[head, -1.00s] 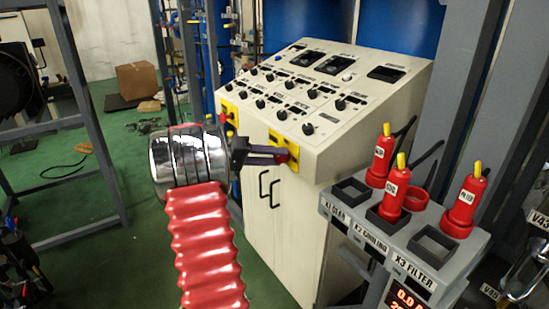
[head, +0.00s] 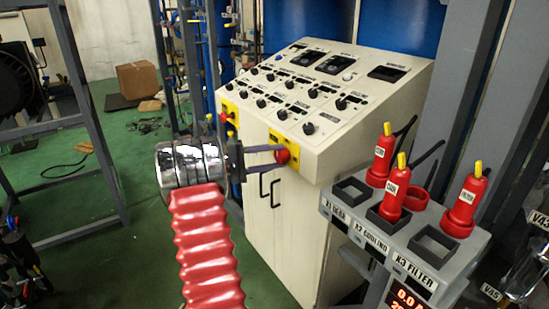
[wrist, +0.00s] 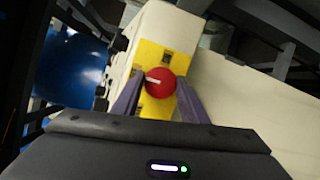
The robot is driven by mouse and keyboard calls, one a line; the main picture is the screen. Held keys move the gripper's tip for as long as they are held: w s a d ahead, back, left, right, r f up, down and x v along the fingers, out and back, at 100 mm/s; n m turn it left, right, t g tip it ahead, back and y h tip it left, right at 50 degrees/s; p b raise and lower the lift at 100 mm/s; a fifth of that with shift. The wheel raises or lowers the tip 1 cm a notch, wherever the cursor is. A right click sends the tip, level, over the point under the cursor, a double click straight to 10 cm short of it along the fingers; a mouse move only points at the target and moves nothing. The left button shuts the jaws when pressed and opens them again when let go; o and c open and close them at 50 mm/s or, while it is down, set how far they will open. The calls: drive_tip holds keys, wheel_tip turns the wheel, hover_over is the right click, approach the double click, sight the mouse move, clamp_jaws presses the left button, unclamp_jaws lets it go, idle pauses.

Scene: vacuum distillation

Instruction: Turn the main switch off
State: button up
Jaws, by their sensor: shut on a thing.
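The main switch appears to be the red round knob (head: 282,156) on a yellow plate (head: 279,139) on the front of the cream control cabinet. In the wrist view the red knob (wrist: 160,82) has a white mark pointing left and sits on its yellow plate (wrist: 150,54). My gripper (head: 277,157) reaches it from the left, with its two purple fingers on either side of the knob. In the wrist view my gripper (wrist: 159,89) is shut on the knob, with one finger at each side.
A second yellow plate (head: 230,110) with a red knob sits further left on the cabinet. The sloped panel (head: 320,90) above carries several black knobs. A grey stand (head: 395,246) with red plugs (head: 391,195) is at the right. Green floor lies open at the left.

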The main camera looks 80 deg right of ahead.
drive_tip(key=shift+w+f, duration=0.1)
drive_tip(key=shift+f, duration=0.05)
drive_tip(key=o, duration=1)
drive_tip(key=shift+o, duration=0.2)
drive_tip(key=v, duration=1.3)
drive_tip(key=shift+w, duration=0.35)
drive_tip(key=shift+a, duration=0.1)
